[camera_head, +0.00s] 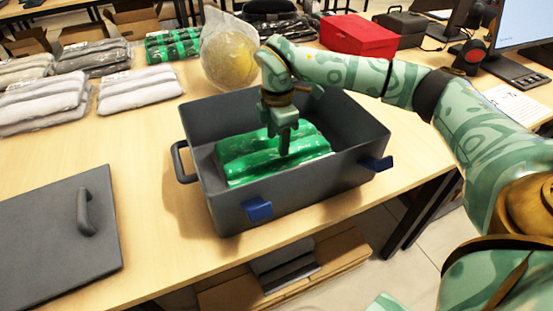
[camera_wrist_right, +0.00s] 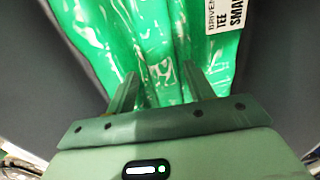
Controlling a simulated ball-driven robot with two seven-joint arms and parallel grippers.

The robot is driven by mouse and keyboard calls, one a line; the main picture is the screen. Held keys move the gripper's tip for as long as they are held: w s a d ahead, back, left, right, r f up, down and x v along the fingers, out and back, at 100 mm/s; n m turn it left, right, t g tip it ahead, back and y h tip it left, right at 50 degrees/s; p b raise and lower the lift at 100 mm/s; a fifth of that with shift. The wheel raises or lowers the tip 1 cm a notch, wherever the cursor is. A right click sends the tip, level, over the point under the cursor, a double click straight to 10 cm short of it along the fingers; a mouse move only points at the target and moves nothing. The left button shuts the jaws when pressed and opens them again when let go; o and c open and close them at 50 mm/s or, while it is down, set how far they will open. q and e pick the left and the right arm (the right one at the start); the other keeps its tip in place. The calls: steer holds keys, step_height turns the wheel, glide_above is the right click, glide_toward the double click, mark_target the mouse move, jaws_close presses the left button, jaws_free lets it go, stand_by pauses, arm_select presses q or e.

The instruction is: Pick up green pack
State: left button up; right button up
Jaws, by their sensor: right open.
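A shiny green pack (camera_head: 268,158) lies on the floor of the dark grey bin (camera_head: 215,205). My right gripper (camera_head: 284,148) points down inside the bin, over the middle of the pack. In the right wrist view the right gripper (camera_wrist_right: 160,85) is open, its two fingers apart with folds of the green pack (camera_wrist_right: 150,40) beyond and between them. A white label with black print, including "TEE", shows on the pack there. I cannot tell whether the fingertips touch the pack. My left gripper does not show in the head view.
A grey lid (camera_head: 55,240) with a handle lies left of the bin. Grey packs (camera_head: 140,88), another green pack (camera_head: 172,45), a bagged yellow ball (camera_head: 230,55) and a red box (camera_head: 358,36) stand behind. The bin walls surround my right gripper.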

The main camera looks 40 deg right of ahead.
mark_target(278, 157)
step_height(278, 157, down, 4)
steer(key=shift+d+r+b, duration=0.1)
steer(key=shift+d+b, duration=0.05)
steer(key=shift+b, duration=0.5)
steer(key=shift+r, duration=0.15)
steer(key=shift+c, duration=0.3)
steer(key=c, duration=0.8)
